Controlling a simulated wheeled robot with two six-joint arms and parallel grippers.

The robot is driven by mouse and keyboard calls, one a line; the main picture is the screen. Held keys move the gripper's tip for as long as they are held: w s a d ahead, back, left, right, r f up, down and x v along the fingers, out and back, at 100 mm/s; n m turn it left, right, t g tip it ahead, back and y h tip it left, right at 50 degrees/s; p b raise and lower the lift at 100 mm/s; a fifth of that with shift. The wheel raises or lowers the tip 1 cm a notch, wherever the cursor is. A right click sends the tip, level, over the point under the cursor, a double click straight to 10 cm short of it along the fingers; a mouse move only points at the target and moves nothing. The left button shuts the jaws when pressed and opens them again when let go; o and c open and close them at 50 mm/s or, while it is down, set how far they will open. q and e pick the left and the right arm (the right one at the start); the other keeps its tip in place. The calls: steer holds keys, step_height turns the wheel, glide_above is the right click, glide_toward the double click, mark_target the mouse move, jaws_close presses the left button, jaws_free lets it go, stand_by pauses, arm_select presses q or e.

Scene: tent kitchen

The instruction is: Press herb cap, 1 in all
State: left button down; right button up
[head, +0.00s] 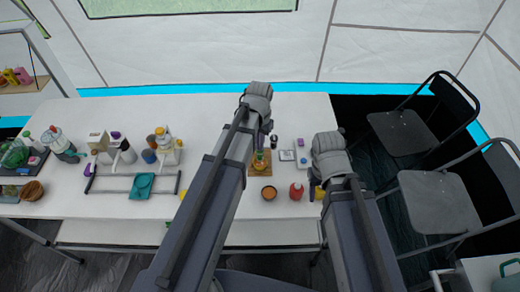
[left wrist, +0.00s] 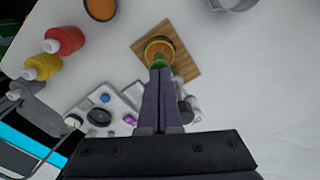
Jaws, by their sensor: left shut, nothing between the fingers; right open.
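A small green bottle or jar with a yellow-orange round top (head: 259,160) stands on a square wooden board (head: 265,174). In the left wrist view the round top (left wrist: 160,48) shows from above over the board (left wrist: 183,62), with a bit of green at its lower edge. My left gripper (head: 266,132) is shut and empty, pointing down just above the jar; in the left wrist view its fingertips (left wrist: 160,72) overlap the green edge. I cannot tell whether they touch. My right gripper (head: 318,185) is open to the right, near a red bottle and a yellow bottle.
A red bottle (head: 296,192), a yellow bottle (left wrist: 42,67) and an orange-topped round dish (head: 269,193) stand near the front edge. A white panel with knobs (left wrist: 105,112) lies beside the board. A rack with a teal cloth (head: 142,186) and several bottles fill the left. Chairs (head: 405,132) stand right.

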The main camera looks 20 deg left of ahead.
arm_select(q)
steer(key=shift+f, duration=0.2)
steer(key=shift+r, duration=0.2)
steer(key=shift+r+p, duration=0.3)
steer(key=shift+p, duration=0.05)
stand_by(0.3)
step_height(320, 180, up, 6)
steer(key=p, duration=0.6)
steer(key=shift+r, duration=0.1)
